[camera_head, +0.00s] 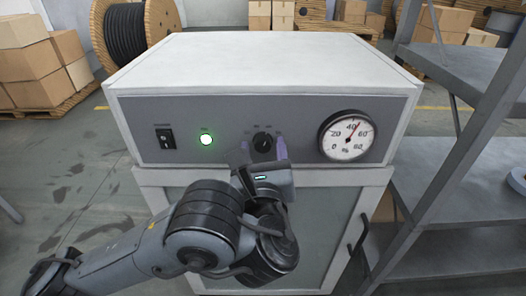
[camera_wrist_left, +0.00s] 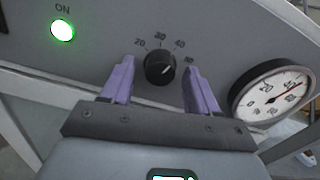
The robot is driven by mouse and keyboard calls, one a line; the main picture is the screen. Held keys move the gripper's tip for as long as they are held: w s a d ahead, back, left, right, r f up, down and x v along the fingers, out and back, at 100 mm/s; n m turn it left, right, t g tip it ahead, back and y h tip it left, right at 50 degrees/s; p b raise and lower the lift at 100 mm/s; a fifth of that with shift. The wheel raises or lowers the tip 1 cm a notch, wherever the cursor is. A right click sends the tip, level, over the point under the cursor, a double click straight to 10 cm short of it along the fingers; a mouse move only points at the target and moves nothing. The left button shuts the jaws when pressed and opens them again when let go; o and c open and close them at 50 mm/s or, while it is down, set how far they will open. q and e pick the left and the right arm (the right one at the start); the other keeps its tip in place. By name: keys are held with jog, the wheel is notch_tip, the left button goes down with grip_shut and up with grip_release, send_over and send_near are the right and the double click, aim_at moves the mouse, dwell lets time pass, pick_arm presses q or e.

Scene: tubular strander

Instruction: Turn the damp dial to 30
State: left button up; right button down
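The damp dial (camera_head: 262,142) is a black round knob on the grey front panel of a white cabinet. In the left wrist view the dial (camera_wrist_left: 160,67) has the numbers 20, 30, 40 and 50 around its upper side, with 30 at the top. Its exact pointer setting is too small to read. My left gripper (camera_head: 263,152) is open in front of the panel. In the left wrist view its two purple fingers stand on either side of the dial, with a visible gap to it on each side. My right gripper is not in view.
A lit green ON lamp (camera_head: 207,140) and a black rocker switch (camera_head: 166,138) lie left of the dial. A round percent gauge (camera_head: 346,136) lies right, its red needle between 40 and 60. A metal shelf rack (camera_head: 455,212) stands at the right.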

pick_arm(q)
jog(key=c, duration=1)
jog(key=n+b, duration=0.3)
jog(key=shift+f+n, duration=0.15)
jog(key=shift+n, duration=0.25)
jog(key=n+b, duration=0.2)
jog(key=n, duration=0.1)
jog(key=shift+n, duration=0.4)
jog(key=shift+r, duration=0.2)
jog(key=o, duration=1)
